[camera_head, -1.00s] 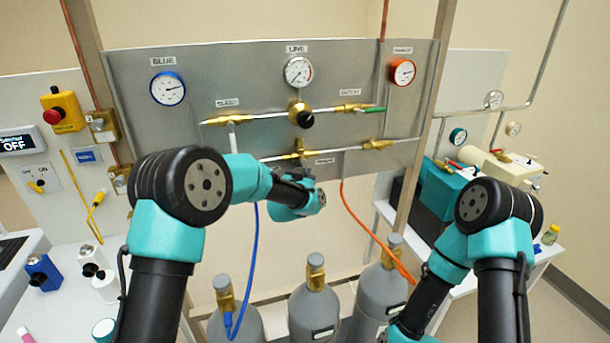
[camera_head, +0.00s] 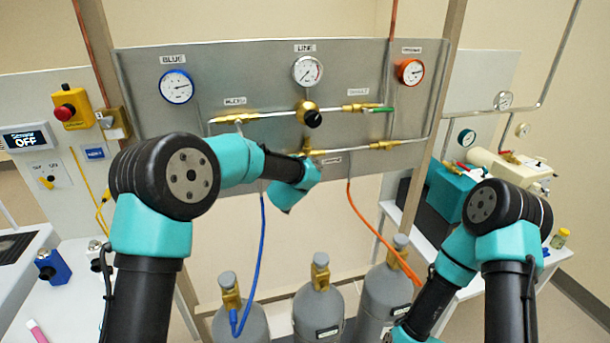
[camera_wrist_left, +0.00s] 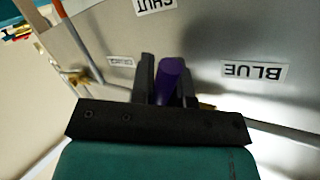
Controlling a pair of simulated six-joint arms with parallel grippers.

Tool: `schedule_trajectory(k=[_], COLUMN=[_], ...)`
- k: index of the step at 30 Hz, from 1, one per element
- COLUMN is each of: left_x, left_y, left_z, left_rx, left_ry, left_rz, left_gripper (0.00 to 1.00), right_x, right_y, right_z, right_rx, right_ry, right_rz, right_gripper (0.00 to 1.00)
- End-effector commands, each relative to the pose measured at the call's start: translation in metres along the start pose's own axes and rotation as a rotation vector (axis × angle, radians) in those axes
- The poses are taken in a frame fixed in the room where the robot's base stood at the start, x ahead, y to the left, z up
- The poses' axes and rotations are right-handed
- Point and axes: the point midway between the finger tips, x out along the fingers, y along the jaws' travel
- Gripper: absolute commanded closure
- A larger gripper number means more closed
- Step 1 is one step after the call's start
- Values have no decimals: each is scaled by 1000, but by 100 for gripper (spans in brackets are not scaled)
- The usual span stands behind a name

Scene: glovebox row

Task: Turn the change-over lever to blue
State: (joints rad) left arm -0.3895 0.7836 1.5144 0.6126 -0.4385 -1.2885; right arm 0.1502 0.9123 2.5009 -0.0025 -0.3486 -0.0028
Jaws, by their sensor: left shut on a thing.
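The purple change-over lever (camera_wrist_left: 170,80) shows in the left wrist view, between the two dark fingers of my left gripper (camera_wrist_left: 167,65), which is shut on it. The wrist view is upside down. The BLUE label (camera_wrist_left: 255,71) is at picture right of the lever, the SHUT label (camera_wrist_left: 155,5) above it, and a small blurred label (camera_wrist_left: 121,61) to its left. The lever's exact angle is hard to tell. In the head view the lever and left fingers are hidden behind my left wrist, low at the panel (camera_head: 240,75). My right gripper is below the picture's bottom edge.
A blue gauge (camera_head: 176,86), a line gauge (camera_head: 307,71) and an orange gauge (camera_head: 409,71) sit on the panel. Brass fittings and pipes run below them.

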Motion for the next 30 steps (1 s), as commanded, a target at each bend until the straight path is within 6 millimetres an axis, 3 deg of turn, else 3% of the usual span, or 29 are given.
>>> schedule_trajectory(k=[25, 26, 30], left_x=[-3, -3, -3], left_y=[-4, -4, -4], left_z=[1, 1, 1], left_rx=[76, 76, 76], left_ry=[-50, -50, -50], left_rz=[0, 0, 0], left_gripper=[100, 82, 69], right_x=[0, 0, 0], right_y=[0, 0, 0], right_z=[0, 0, 0], right_rx=[0, 0, 0], right_ry=[0, 0, 0], right_rz=[0, 0, 0], right_gripper=[100, 100, 100])
